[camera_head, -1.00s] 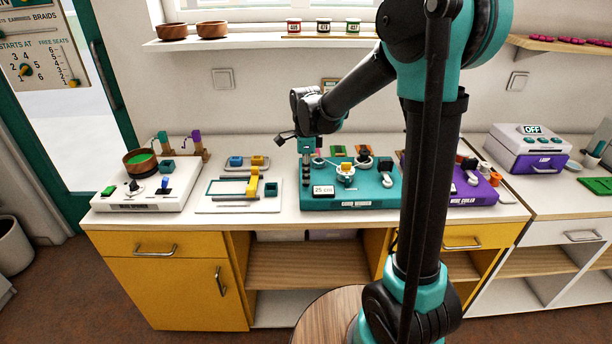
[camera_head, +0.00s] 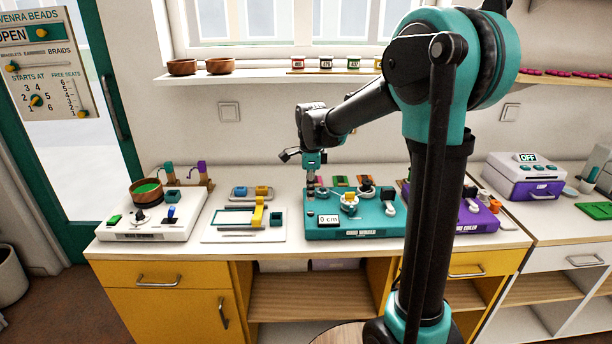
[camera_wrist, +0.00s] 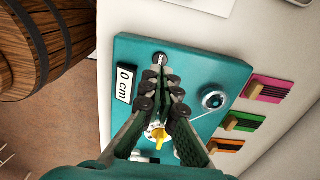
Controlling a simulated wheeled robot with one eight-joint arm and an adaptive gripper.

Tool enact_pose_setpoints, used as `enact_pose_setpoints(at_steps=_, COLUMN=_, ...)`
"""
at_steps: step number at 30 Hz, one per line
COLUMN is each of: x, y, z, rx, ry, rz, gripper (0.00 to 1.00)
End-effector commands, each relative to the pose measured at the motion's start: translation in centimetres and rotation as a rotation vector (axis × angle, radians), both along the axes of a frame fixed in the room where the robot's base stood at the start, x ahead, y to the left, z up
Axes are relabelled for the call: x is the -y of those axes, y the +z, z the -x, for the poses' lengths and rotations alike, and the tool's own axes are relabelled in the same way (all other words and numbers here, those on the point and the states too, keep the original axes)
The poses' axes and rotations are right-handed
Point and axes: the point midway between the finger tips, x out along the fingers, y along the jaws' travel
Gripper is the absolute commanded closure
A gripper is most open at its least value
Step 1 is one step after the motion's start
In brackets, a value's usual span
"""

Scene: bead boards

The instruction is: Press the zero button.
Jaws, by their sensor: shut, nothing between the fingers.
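The teal machine (camera_head: 355,230) stands on the counter, and its top also shows in the wrist view (camera_wrist: 185,62). Its small display (camera_head: 328,220) reads "0 cm", also in the wrist view (camera_wrist: 124,83). A small dark round button (camera_wrist: 160,57) with pale marking, too small to read, sits near the panel's edge. My gripper (camera_wrist: 160,74) is shut and empty, its fingertips close beside this button in the picture. Whether they touch it I cannot tell. In the head view my gripper (camera_head: 311,194) points down over the machine's left side, hiding the button.
A yellow knob (camera_wrist: 158,136) and a round dial (camera_wrist: 213,99) are on the same panel. A white frame device (camera_head: 245,238) stands to the left and a purple machine (camera_head: 482,219) to the right. A wooden barrel (camera_wrist: 45,45) shows in the wrist view.

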Motion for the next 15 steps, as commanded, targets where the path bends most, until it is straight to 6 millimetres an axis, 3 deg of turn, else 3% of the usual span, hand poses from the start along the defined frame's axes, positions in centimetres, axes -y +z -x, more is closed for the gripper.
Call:
enact_pose_setpoints(at_steps=6, x=0.0, y=4.7, z=0.0, rx=0.0, ry=-0.001, rz=0.001, gripper=1.0)
enact_pose_setpoints(at_steps=15, x=0.0, y=7.9, z=0.0, rx=0.001, ry=-0.001, rz=0.001, gripper=1.0)
